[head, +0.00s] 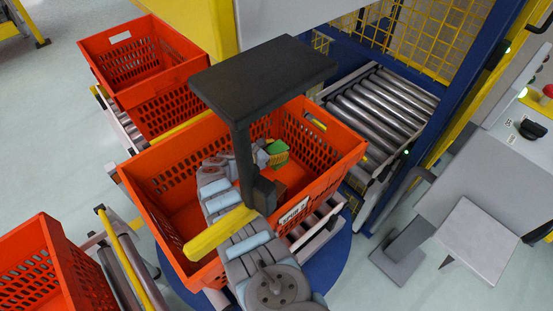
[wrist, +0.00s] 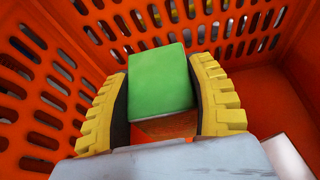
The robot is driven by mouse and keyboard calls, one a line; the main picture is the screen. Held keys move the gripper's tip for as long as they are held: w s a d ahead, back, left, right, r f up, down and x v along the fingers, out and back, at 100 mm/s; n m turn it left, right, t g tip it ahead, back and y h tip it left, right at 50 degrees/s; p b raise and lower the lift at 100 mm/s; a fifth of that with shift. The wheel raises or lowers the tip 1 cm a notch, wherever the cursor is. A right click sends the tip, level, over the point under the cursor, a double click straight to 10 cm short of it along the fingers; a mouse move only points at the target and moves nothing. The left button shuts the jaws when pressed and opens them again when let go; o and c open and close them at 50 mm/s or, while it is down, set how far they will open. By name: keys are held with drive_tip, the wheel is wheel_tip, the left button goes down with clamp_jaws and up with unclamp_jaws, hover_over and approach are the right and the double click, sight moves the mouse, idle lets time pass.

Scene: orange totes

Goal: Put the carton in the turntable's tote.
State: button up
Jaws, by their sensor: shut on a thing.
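The carton is a green box (wrist: 160,80). In the wrist view it sits between the two yellow ribbed fingers of my gripper (wrist: 168,100), which is shut on it. Below its green face an orange-brown part shows. In the head view the green carton (head: 276,147) is in the right half of the middle orange tote (head: 330,150), at the end of my arm. The tote stands above a blue round base (head: 335,262), which looks like the turntable. Tote walls surround the carton in the wrist view. I cannot tell whether the carton touches the tote floor.
Another orange tote (head: 160,90) stands at the back left, and one more (head: 50,270) at the lower left. A roller conveyor (head: 375,110) lies at the back right. My column and arm cover part of the middle tote.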

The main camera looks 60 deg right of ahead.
drive_tip(key=shift+w+d, duration=0.1)
drive_tip(key=b, duration=0.1)
drive_tip(key=f+b, duration=0.1)
drive_tip(key=shift+w+d+b, duration=0.25)
drive_tip(key=shift+w+b, duration=0.05)
drive_tip(key=shift+b, duration=0.05)
wheel_tip(320, 180, down, 3)
drive_tip(key=b, duration=0.3)
drive_tip(key=shift+s+r, duration=0.1)
drive_tip(key=shift+r, duration=0.1)
drive_tip(key=shift+a+f, duration=0.1)
